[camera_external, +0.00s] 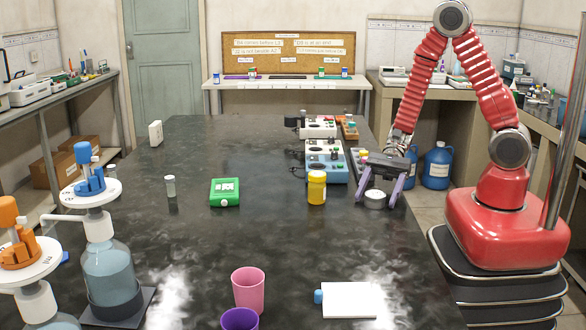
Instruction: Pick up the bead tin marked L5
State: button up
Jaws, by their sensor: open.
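A small round silver-white tin (375,200) stands on the dark bench near its right edge. No L5 mark can be read on it at this size. My gripper (378,194) points down over this tin, with its two fingers apart. One finger shows to the left of the tin and the other to the right. I cannot tell from this one view whether the fingers are level with the tin or touch it. Nothing is seen held between them.
A yellow jar (316,188) stands left of the tin. Instrument boxes (323,163) are behind it. A green case (225,192), a vial (170,186), a pink cup (247,289), a purple cup (240,319) and a white block (349,300) are elsewhere. The bench middle is clear.

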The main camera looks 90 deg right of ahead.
aim_at(377, 191)
jog(key=c, duration=1.1)
jog(key=shift+r, duration=0.15)
jog(key=shift+c, duration=0.2)
jog(key=shift+r, duration=4.85)
